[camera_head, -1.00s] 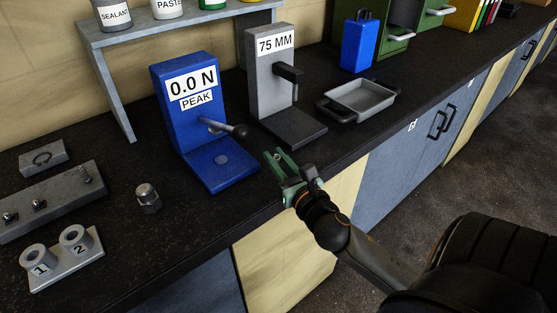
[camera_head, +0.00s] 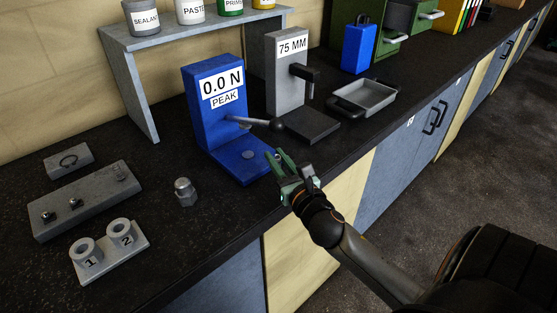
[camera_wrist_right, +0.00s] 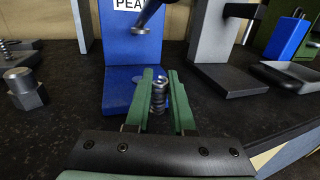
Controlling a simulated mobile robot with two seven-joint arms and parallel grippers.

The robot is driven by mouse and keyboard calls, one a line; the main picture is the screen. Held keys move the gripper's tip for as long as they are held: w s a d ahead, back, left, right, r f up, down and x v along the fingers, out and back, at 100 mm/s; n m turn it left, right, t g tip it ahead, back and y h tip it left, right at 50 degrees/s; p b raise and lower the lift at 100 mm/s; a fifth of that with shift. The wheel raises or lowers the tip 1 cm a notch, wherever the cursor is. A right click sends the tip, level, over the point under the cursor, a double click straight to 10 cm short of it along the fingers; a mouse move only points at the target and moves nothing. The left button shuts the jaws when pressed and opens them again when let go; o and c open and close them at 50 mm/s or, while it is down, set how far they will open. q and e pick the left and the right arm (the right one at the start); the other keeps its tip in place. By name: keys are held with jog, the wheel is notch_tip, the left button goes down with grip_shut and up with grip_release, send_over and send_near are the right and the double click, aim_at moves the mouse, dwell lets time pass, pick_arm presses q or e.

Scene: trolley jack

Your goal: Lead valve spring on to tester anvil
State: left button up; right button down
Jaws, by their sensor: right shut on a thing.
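The blue spring tester (camera_head: 222,112) stands on the bench, its display reading 0.0 N PEAK. Its anvil is a small round disc (camera_head: 248,155) on the blue base. A lever with a dark ball end sticks out above the base. My right gripper (camera_head: 279,158) is at the right front edge of that base, beside the anvil. In the right wrist view its green fingers (camera_wrist_right: 160,80) are shut on an upright coiled valve spring (camera_wrist_right: 159,94), in front of the tester's base and apart from its column. The spring is hidden in the head view. My left gripper is out of view.
The grey 75 MM stand (camera_head: 290,75) is just right of the tester. A hex-nut-like metal piece (camera_head: 185,193), a numbered two-cup holder (camera_head: 108,250) and a grey block with posts (camera_head: 82,203) lie left. A grey tray (camera_head: 364,97) is behind right.

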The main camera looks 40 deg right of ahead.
jog(key=shift+a, duration=0.15)
dwell(0.4)
jog(key=shift+r+p, duration=0.1)
jog(key=shift+p, duration=0.25)
jog(key=shift+w+a+f, duration=0.1)
jog(key=shift+w+f, duration=0.05)
jog(key=shift+w, duration=1.15)
jog(key=shift+w+a+f, duration=0.1)
jog(key=shift+w+f, duration=0.05)
jog(key=shift+w, duration=1.15)
jog(key=shift+w+a+f, duration=0.1)
jog(key=shift+w+f, duration=0.1)
jog(key=shift+w, duration=1.25)
jog(key=shift+w+a+f, duration=0.1)
jog(key=shift+w+f, duration=0.1)
jog(key=shift+w, duration=1.25)
jog(key=shift+f, duration=0.2)
jog(key=c, duration=0.7)
grip_release()
